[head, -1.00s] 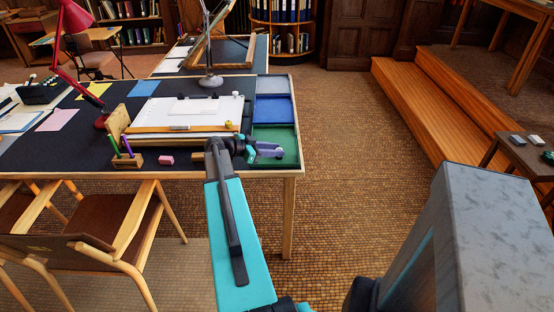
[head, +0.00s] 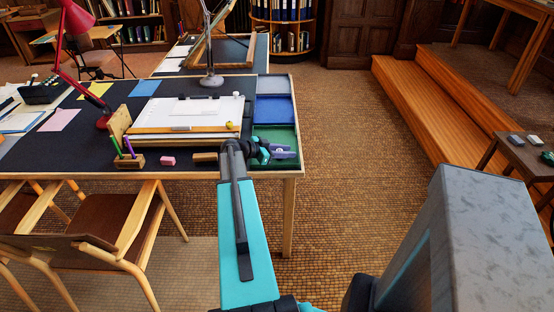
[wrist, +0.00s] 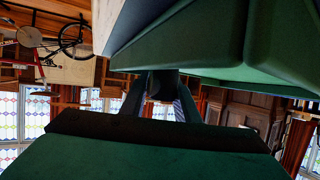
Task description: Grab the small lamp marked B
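I cannot make out a letter B on anything. Two lamps show in the head view: a red desk lamp (head: 103,121) at the left of the near desk and a grey lamp (head: 211,80) behind the drawing board. My gripper (head: 285,153) is at the desk's right front corner, over the green tray, away from both lamps. In the wrist view, two dark fingers (wrist: 163,100) stand apart with a dark shape between them. I cannot tell whether they hold it. Green surfaces fill much of that view.
The drawing board (head: 190,113) covers the desk's middle. A pen holder (head: 126,160) and pink eraser (head: 168,161) lie along the front edge. A blue tray (head: 274,108) is behind the green tray (head: 288,134). Chairs (head: 108,225) stand in front; the floor to the right is open.

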